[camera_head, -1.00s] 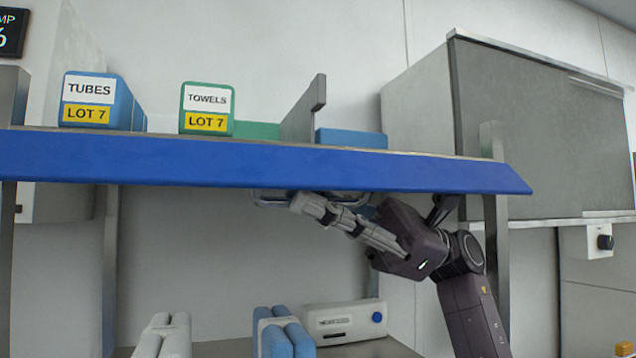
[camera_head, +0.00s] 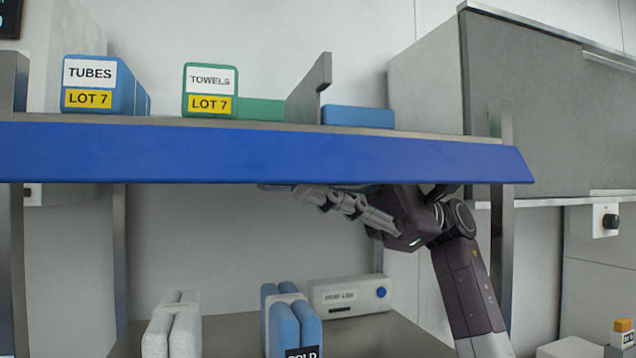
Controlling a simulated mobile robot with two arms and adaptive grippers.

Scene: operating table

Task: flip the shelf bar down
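The shelf bar (camera_head: 250,153) is a long blue panel along the shelf's front edge, running almost the full width of the head view. Its face slopes, and its right end is slanted. My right gripper (camera_head: 312,194) is just under the bar's lower edge, right of the middle, with its grey fingers pointing left. The bar hides the tops of the fingers and part of the gripper body. I cannot tell whether the fingers touch the bar or how far apart they are. Nothing shows held in them. My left gripper is not in view.
On the shelf stand a blue TUBES box (camera_head: 103,86), a green TOWELS box (camera_head: 209,90), a grey divider (camera_head: 308,92) and a blue box (camera_head: 357,117). Below are a grey pack (camera_head: 172,327), a blue pack (camera_head: 290,322) and a white device (camera_head: 349,295). A grey cabinet (camera_head: 535,95) is at right.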

